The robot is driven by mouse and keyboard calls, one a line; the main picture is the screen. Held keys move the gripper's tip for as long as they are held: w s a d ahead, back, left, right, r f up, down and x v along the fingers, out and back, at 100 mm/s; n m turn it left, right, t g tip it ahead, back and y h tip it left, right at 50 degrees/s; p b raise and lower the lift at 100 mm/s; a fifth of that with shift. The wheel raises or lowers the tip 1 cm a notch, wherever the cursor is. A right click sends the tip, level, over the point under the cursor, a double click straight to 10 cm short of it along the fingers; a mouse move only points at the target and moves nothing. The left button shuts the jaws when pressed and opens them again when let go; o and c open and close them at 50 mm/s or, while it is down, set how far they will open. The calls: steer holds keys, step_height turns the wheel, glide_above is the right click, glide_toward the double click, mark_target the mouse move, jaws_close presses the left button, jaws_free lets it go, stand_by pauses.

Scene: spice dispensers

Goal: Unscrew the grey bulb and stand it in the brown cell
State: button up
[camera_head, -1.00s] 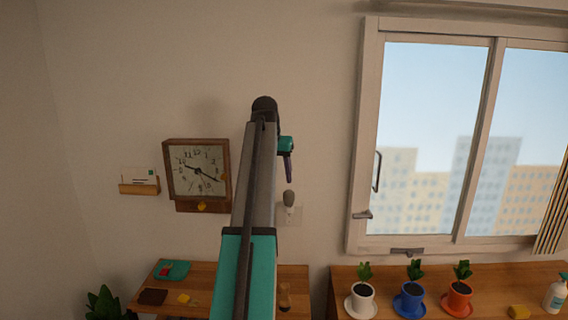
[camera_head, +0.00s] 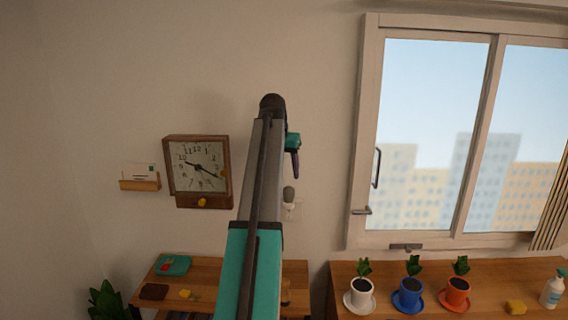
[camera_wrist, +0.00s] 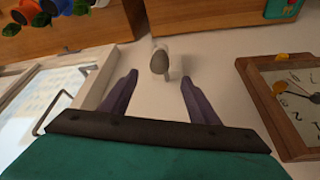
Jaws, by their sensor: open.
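The grey bulb (camera_head: 289,194) sits in a pale holder on the wall, right of the clock. In the wrist view the bulb (camera_wrist: 159,62) shows between and beyond my fingertips, with its white holder behind it. My gripper (camera_wrist: 159,77) is open and empty, its purple fingers on either side of the bulb in the picture. In the head view my gripper (camera_head: 296,174) hangs just above the bulb; whether they touch I cannot tell. A dark brown item (camera_head: 153,292) lies on the left table; I cannot tell whether it is the brown cell.
A wooden clock (camera_head: 198,170) and a small card shelf (camera_head: 140,184) are on the wall to the left. A window with a handle (camera_head: 376,168) is to the right. Potted plants stand on the right table (camera_head: 390,312). The left table holds a teal tray (camera_head: 173,265).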

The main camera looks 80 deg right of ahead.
mark_target(290, 186)
steer(key=shift+p+x, duration=2.05)
steer(key=shift+x, duration=3.55)
steer(key=shift+a, duration=0.1)
steer(key=c, duration=1.1)
steer(key=shift+s+n+t, duration=0.1)
steer(key=shift+n+t, duration=0.45)
steer(key=shift+n, duration=0.85)
steer(key=shift+n+t, duration=0.55)
steer(key=shift+n, duration=0.85)
steer(key=shift+c, duration=0.2)
steer(key=shift+r+n+t+y, duration=0.1)
steer(key=shift+n+t+y, duration=0.4)
steer(key=shift+n, duration=1.3)
